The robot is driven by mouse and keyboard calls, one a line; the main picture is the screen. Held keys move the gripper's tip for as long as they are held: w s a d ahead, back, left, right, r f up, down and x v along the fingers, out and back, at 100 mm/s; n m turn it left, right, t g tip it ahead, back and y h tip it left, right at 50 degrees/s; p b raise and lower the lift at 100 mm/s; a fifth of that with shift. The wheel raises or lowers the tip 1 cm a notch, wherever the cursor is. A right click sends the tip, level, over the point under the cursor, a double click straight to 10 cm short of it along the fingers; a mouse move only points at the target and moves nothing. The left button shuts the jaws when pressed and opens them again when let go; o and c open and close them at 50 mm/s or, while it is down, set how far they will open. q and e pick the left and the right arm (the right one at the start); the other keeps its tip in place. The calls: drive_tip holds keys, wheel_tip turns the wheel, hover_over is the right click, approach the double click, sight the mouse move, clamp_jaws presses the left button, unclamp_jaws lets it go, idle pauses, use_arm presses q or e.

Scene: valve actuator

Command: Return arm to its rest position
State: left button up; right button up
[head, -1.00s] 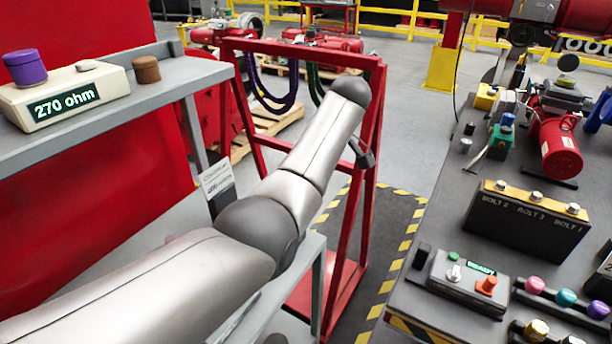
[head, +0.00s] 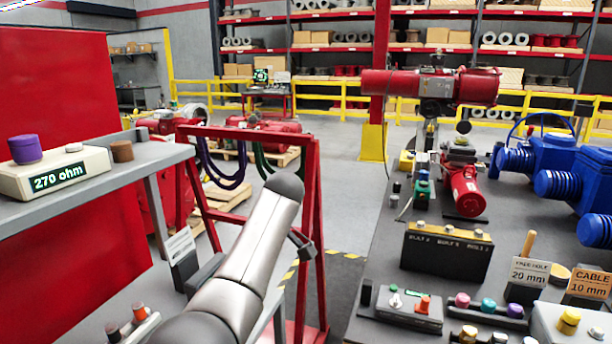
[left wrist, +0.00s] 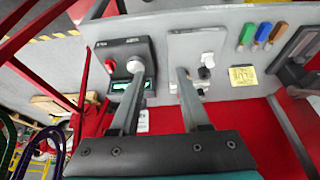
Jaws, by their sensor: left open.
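My left arm (head: 252,250) comes in from the bottom left in the head view and reaches up beside a red frame. Its gripper does not show clearly there. In the left wrist view my left gripper (left wrist: 155,82) is open, with its two fingers apart and nothing between them. The fingers point toward a grey panel or bench (left wrist: 215,28) holding a dark device (left wrist: 125,50) with a small display and a light plate with knobs (left wrist: 198,48). I cannot tell whether the fingers touch anything. My right gripper is in neither view.
The red frame (head: 314,200) with hanging cables stands right behind the arm. A shelf with a 270 ohm meter (head: 50,172) is at left. A dark bench with a bolt box (head: 446,252) and blue valve parts (head: 550,160) is at right. Open floor (head: 335,165) lies between.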

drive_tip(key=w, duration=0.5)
use_arm(q)
drive_tip(key=s+a+f+m+h, duration=0.1)
drive_tip(key=s+a+f+m, duration=0.15)
drive_tip(key=s+f, duration=0.5)
drive_tip(key=s+a+f+m+h, duration=0.1)
drive_tip(key=s+f+m, duration=0.35)
drive_tip(key=f, duration=0.55)
drive_tip(key=s+a+r+m+t+h, duration=0.15)
drive_tip(key=s+m, duration=0.75)
drive_tip(key=s, duration=1.4)
wheel_tip(320, 180, down, 24)
drive_tip(key=s+b, duration=0.2)
drive_tip(key=s+a+f+g+b, duration=0.2)
drive_tip(key=s+f, duration=1.3)
drive_tip(key=f, duration=0.1)
drive_tip(key=shift+s+a+f+h+b, duration=0.15)
drive_tip(key=shift+s+a+h+b, duration=0.05)
drive_tip(key=shift+s+h+b, duration=0.15)
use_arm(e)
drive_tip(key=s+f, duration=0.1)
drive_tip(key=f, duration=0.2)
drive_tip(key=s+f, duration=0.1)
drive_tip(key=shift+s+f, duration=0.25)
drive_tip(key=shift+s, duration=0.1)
